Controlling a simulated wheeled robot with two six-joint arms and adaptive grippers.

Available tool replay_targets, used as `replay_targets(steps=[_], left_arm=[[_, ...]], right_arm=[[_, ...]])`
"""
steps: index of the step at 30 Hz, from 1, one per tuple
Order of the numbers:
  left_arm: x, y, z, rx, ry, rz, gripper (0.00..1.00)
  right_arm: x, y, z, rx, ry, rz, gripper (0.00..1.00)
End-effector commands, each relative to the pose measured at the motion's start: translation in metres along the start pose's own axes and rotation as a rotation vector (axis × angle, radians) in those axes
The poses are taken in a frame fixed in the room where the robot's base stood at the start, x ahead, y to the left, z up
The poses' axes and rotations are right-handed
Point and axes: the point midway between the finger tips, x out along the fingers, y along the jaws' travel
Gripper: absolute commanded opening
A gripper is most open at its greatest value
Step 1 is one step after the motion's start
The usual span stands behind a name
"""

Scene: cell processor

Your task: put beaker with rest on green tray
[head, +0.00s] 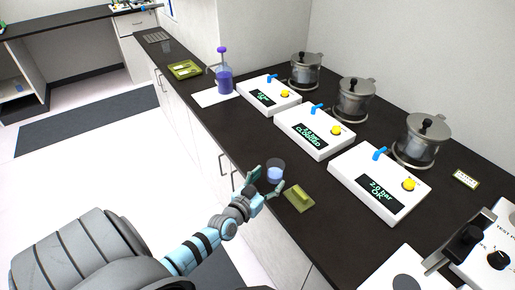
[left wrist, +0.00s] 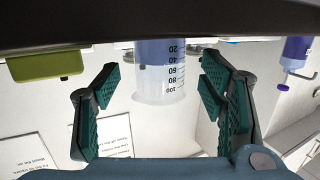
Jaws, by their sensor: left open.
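The beaker (head: 275,171), clear with blue liquid, stands upright on the dark counter near its front edge. My left gripper (head: 266,182) is open around its near side. In the left wrist view, which shows things upside down, the beaker (left wrist: 160,70) with its printed scale is between the spread fingers (left wrist: 161,85), with a gap on both sides. A green tray (head: 186,69) with small items on it lies at the far left end of the counter. A smaller green piece (head: 299,200) lies right of the beaker; it also shows in the left wrist view (left wrist: 45,66). My right gripper is not seen.
Three white pressure units (head: 381,181) with displays line the counter behind the beaker, with metal pots (head: 421,138) behind them. A purple-liquid vessel (head: 224,80) stands near the far tray on a white sheet (head: 217,95). The counter between this sheet and the beaker is clear along the front.

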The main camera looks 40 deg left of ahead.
Motion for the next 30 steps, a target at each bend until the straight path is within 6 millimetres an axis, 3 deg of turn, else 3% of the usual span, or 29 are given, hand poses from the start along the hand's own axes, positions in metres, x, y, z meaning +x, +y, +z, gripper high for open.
replay_targets(steps=[1, 3, 9, 17, 20, 23, 25, 27, 29, 30], left_arm=[[-0.016, 0.0, -0.007, 0.001, -0.004, 0.002, 0.65], [-0.036, 0.0, -0.007, 0.001, -0.004, 0.002, 0.65], [-0.073, 0.0, -0.004, 0.001, -0.001, 0.001, 0.65], [-0.078, 0.0, -0.002, 0.0, 0.001, 0.0, 0.65], [-0.08, 0.0, 0.012, 0.005, -0.034, -0.001, 0.65], [-0.094, 0.0, 0.074, 0.028, -0.189, -0.003, 0.65], [-0.121, 0.002, 0.145, 0.052, -0.38, -0.002, 0.65], [-0.168, 0.008, 0.223, 0.073, -0.611, 0.005, 0.65], [-0.22, 0.015, 0.28, 0.087, -0.809, 0.01, 0.65], [-0.255, 0.019, 0.31, 0.1, -0.929, 0.012, 0.65]], right_arm=[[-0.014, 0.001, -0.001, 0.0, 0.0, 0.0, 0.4], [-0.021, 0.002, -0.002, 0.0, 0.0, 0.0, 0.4], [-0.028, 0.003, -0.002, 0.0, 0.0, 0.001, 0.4], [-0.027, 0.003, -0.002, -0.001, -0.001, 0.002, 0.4], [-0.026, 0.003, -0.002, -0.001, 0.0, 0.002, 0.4], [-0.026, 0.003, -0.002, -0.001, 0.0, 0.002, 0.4], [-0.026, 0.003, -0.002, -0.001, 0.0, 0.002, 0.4], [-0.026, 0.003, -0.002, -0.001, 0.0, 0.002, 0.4], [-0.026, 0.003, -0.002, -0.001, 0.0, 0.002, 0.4], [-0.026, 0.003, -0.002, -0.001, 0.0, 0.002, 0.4]])
